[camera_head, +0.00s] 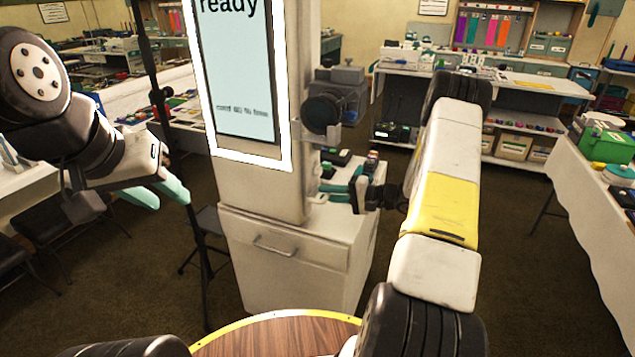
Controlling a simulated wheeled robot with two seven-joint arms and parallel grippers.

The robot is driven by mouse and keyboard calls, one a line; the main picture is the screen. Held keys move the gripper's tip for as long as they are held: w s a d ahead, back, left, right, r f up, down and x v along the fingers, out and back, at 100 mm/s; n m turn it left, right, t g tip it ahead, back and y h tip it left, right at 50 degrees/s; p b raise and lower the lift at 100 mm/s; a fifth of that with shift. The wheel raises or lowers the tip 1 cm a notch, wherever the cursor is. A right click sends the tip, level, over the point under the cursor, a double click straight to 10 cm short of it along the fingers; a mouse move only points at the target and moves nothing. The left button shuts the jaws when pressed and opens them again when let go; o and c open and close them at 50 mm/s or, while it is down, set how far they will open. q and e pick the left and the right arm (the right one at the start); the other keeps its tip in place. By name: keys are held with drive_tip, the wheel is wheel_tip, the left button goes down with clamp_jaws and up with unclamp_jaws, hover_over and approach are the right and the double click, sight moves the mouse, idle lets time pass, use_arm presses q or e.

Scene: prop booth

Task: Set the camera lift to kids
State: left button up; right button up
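The white booth column (260,187) stands on a white cabinet, with a lit screen (232,60) reading "ready" and a smaller card line below. A black round knob (322,113) sits on the column's right side. I cannot tell for sure that it belongs to the camera lift, and no "kids" mark is readable. My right gripper (334,194), with teal fingers, is beside the column's right side, below the knob. Its finger gap is too small to judge. My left gripper (158,194) is open and empty, in the air left of the column, apart from it.
The white cabinet (290,268) has a drawer with a handle, and small dark items lie on its top. A black pole (182,150) stands left of the column. A round wooden top (275,337) is at the bottom. Stocked tables line the back and right (590,215).

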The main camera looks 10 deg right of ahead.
drive_tip(key=o, duration=0.3)
drive_tip(key=shift+s+f, duration=0.1)
drive_tip(key=shift+f, duration=0.3)
drive_tip(key=shift+o, duration=0.5)
drive_tip(key=shift+r, duration=0.15)
drive_tip(key=shift+d, duration=0.1)
drive_tip(key=v, duration=0.7)
drive_tip(key=shift+s+d, duration=0.2)
drive_tip(key=shift+d, duration=0.05)
drive_tip(key=shift+r, duration=0.1)
